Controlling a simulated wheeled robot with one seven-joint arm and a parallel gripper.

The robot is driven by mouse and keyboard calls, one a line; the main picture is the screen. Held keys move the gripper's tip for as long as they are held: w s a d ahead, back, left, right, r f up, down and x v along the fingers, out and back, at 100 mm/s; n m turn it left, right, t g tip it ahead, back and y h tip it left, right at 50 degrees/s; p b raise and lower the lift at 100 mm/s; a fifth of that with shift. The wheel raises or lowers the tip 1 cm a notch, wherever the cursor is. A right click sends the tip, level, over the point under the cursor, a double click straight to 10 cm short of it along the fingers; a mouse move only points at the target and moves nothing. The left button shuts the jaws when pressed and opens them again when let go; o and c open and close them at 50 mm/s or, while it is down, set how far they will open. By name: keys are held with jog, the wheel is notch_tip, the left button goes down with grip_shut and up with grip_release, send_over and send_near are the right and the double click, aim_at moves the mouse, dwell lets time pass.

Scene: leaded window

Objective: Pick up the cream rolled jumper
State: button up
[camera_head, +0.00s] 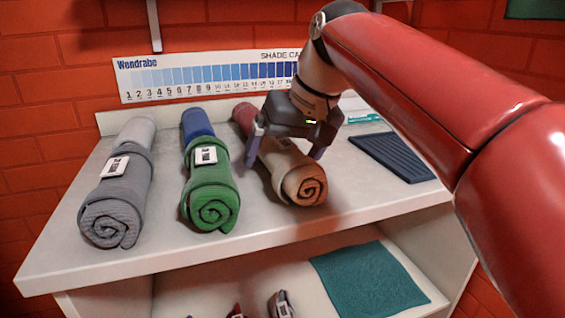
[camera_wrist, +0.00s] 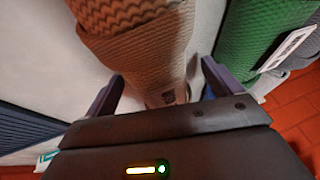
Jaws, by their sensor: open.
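The cream rolled jumper (camera_head: 303,183), tan-looking with a spiral end towards the front, lies on the white top shelf at the right of the row of rolls. My gripper (camera_head: 286,152) is over it from above, with one finger on each side of the roll. The jaws are open. In the wrist view the jumper (camera_wrist: 145,45) runs between the two fingers (camera_wrist: 160,88), with a gap to the left finger; whether the right finger touches it I cannot tell. My gripper hides the jumper's middle in the head view.
A green roll (camera_head: 212,200) with a tag lies left of it, a blue roll (camera_head: 196,123) behind that. A dark red roll (camera_head: 243,115) is behind the cream one. Grey rolls (camera_head: 112,205) lie far left. A dark ribbed mat (camera_head: 392,157) lies right. A shade card (camera_head: 200,75) stands behind.

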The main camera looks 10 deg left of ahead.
jog(key=c, duration=1.2)
